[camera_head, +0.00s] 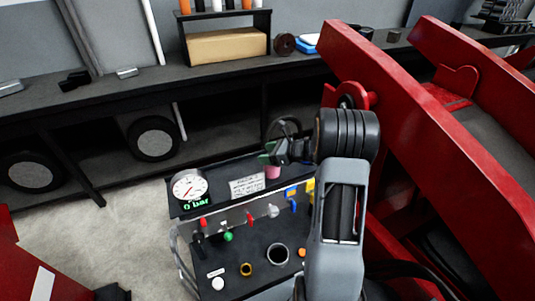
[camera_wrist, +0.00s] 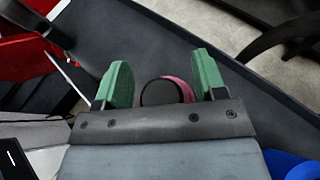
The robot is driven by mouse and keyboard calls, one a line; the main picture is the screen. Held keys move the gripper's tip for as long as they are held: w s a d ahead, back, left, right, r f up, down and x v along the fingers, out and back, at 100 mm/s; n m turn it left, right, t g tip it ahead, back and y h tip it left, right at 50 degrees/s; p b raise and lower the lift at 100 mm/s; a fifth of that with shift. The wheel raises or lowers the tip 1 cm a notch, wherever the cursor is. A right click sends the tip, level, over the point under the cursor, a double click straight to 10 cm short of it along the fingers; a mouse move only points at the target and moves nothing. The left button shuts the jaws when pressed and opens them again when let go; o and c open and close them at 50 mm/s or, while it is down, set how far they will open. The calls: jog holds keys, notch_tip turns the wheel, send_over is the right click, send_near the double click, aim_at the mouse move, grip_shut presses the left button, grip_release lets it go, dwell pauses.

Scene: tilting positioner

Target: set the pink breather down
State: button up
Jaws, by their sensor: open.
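The pink breather (camera_head: 272,171) shows in the head view just under my gripper (camera_head: 269,154), at the dark top ledge of the control console (camera_head: 215,176). In the wrist view the breather (camera_wrist: 184,87) has a dark round end and a pink side. It lies between the two green fingers of my gripper (camera_wrist: 163,78), with a gap on each side. The fingers are open and apart from it. The breather's lower part is hidden in the wrist view by the gripper body, so I cannot see its base there.
On the console, a pressure gauge (camera_head: 189,187) reading 0 bar stands left of a white label plate (camera_head: 246,186). Coloured valves and knobs sit below. Red machine beams (camera_head: 420,130) rise close on the right. A long bench (camera_head: 150,82) runs behind.

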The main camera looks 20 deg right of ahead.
jog(key=b+v, duration=0.2)
jog(key=v, duration=0.9)
jog(key=s+a+r+n+g+h, duration=0.25)
jog(key=s+a+n+g, duration=0.4)
jog(key=a+n, duration=0.55)
jog(key=s+a+n+h, duration=0.3)
jog(key=s+n, duration=0.2)
jog(key=n, duration=0.2)
jog(key=s+a+r+n+h, duration=0.1)
jog(key=s+a+n+h, duration=0.1)
jog(key=s+n+h, duration=0.2)
jog(key=s+n+t, duration=0.1)
jog(key=s+n, duration=0.1)
jog(key=n, duration=0.2)
jog(key=shift+s+a+r, duration=0.25)
jog(key=shift+a+r, duration=0.05)
jog(key=shift+a, duration=0.05)
